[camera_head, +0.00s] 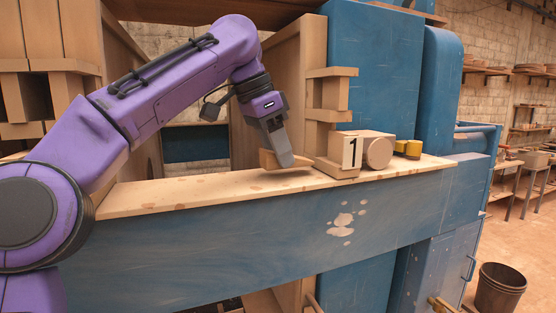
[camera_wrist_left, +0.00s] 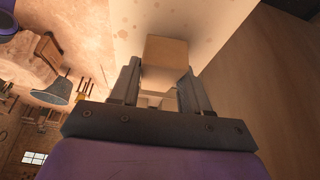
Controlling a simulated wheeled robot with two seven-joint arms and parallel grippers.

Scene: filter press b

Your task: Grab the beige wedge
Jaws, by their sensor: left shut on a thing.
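The beige wedge (camera_head: 268,160) is between the fingers of my left gripper (camera_head: 284,160), low over the pale wooden ledge in the head view. I cannot tell whether the wedge still touches the ledge. In the left wrist view the wedge (camera_wrist_left: 166,50) shows as a tan block between the two dark fingers of the left gripper (camera_wrist_left: 160,88). The gripper is shut on it. The fingers hide part of the wedge in the head view. My right gripper does not show.
Right of the gripper stand a block marked 1 (camera_head: 351,150), a round wooden piece (camera_head: 379,153) and yellow blocks (camera_head: 408,149). The wooden ledge (camera_head: 180,192) is bare to the left. A blue beam (camera_head: 240,235) runs along its front. A bucket (camera_head: 499,290) stands on the floor.

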